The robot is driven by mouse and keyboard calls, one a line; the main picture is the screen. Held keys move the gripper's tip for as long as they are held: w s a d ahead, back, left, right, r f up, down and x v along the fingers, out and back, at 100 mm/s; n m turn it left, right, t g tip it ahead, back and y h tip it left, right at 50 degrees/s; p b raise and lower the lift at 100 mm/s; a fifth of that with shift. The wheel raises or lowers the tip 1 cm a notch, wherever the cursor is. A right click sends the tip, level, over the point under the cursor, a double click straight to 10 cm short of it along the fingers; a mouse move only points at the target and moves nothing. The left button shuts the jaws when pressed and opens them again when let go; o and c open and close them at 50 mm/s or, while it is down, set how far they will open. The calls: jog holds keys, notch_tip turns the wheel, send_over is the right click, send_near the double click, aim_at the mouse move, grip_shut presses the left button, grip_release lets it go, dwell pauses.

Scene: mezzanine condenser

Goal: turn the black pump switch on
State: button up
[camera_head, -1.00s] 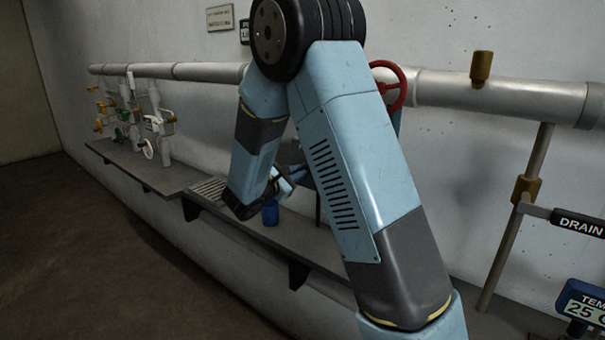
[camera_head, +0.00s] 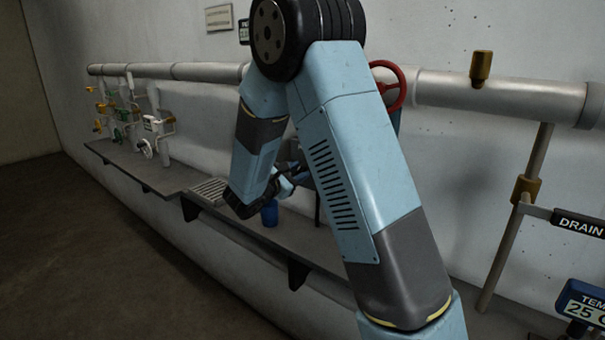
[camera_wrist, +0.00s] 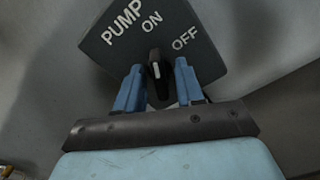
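In the wrist view, a dark grey panel (camera_wrist: 103,46) carries the white words PUMP, ON and OFF. A small black switch knob (camera_wrist: 156,63) with a white mark stands on it, below the word ON and left of OFF. I cannot tell for sure which word the knob points at. My gripper (camera_wrist: 158,76) has its two blue fingers apart, one on each side of the knob, with a visible gap to each. In the head view, my own arm hides the panel and most of the gripper.
A red valve wheel (camera_head: 393,86) sits on a long grey pipe (camera_head: 505,98) along the wall. A blue cup (camera_head: 270,213) stands on the shelf (camera_head: 225,212) under my arm.

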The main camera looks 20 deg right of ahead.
jog(key=shift+a, duration=0.2)
jog(key=v, duration=1.3)
jog(key=shift+s+a, duration=0.25)
jog(key=shift+a, duration=0.05)
jog(key=shift+f, duration=0.1)
jog(key=s+d+r+m+g+y, duration=0.45)
jog(key=s+d+m+g, duration=0.5)
jog(key=s+d, duration=0.5)
jog(key=s+r+m+t+y, duration=0.2)
jog(key=s+r+m+y, duration=0.1)
jog(key=s+m+y, duration=0.2)
jog(key=s+a+r+m+t+y, duration=0.1)
jog(key=s+m+y, duration=0.3)
jog(key=s, duration=0.5)
jog(key=shift+s+r+m+t+y, duration=0.35)
jog(key=shift+r+t+y, duration=0.2)
jog(key=shift+r+t, duration=0.25)
